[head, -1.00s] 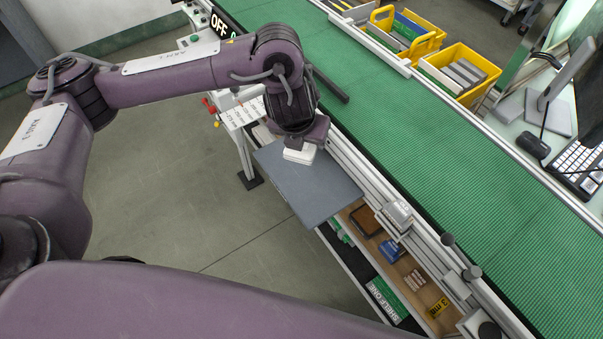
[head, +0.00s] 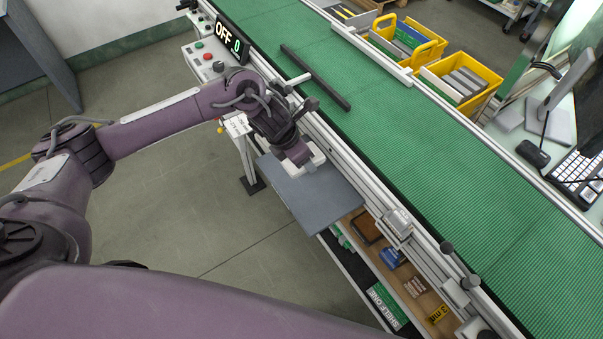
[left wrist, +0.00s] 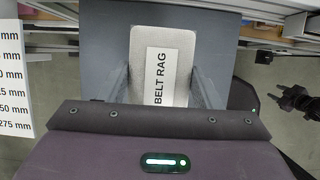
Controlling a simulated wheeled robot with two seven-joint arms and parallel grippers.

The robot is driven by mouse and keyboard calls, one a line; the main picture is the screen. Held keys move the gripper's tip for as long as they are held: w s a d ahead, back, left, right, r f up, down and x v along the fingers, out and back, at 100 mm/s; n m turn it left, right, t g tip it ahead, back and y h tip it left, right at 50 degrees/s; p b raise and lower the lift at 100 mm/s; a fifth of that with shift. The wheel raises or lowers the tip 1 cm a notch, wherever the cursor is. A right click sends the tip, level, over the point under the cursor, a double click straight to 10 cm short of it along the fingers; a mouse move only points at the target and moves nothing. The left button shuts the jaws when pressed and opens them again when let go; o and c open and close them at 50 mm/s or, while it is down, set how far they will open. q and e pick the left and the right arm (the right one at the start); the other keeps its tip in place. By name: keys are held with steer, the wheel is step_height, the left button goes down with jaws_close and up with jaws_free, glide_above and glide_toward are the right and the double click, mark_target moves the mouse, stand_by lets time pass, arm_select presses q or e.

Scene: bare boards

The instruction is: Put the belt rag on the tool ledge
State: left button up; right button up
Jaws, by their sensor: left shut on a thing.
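The belt rag (left wrist: 163,60) is a pale, flat pad with a label reading BELT RAG. In the left wrist view it sits between the two fingers of my left gripper (left wrist: 163,88), which is shut on it. In the head view only a white edge of the rag (head: 318,158) shows under my left gripper (head: 307,163). The tool ledge appears to be the flat grey-blue panel (head: 318,198) beside the conveyor. The rag is over its far end, near the rail; I cannot tell whether they touch.
The green conveyor (head: 430,140) runs along the ledge, with a dark bar (head: 316,77) lying across it. A shelf with small items (head: 390,258) is below right of the ledge. Yellow bins (head: 460,85) stand beyond the belt. The ledge's near part is bare.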

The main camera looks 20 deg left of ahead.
mark_target(289, 164)
arm_select(q)
step_height(289, 164, down, 10)
steer(key=shift+r+p, duration=0.25)
steer(key=shift+p, duration=0.3)
steer(key=o, duration=0.9)
steer(key=shift+r, duration=0.1)
steer(key=b+v, duration=0.2)
steer(key=v, duration=1)
steer(key=shift+s+d, duration=0.1)
